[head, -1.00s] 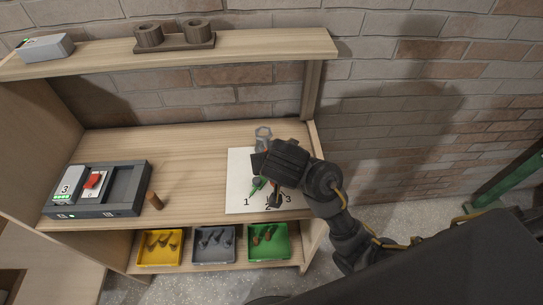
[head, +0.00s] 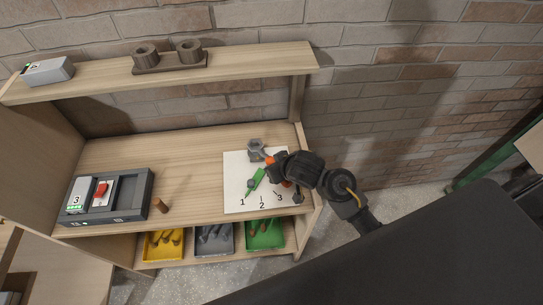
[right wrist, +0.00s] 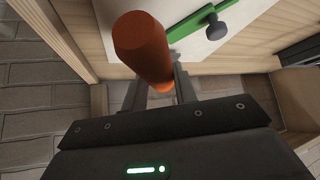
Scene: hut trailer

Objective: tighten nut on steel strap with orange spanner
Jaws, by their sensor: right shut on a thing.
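My right gripper (head: 273,169) is over the white numbered board (head: 232,200), shut on the orange spanner's handle (head: 269,160). A grey ring-shaped head (head: 256,147), apparently the spanner's, sticks out towards the back of the board. In the right wrist view the orange handle (right wrist: 143,48) stands between the fingers (right wrist: 160,90); the head is not visible there. A green strap (head: 257,179) with a dark knob or nut lies on the board by number 1; it also shows in the right wrist view (right wrist: 205,22). I cannot make out the steel strap; my gripper covers part of the board. My left gripper is not in view.
A dark tray (head: 136,207) with a red-switched unit stands at left, beside a brown peg (head: 160,205). Yellow (head: 150,254), grey (head: 200,250) and green (head: 250,242) bins sit below. An upper shelf (head: 235,63) overhangs the back. The middle worktop is clear.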

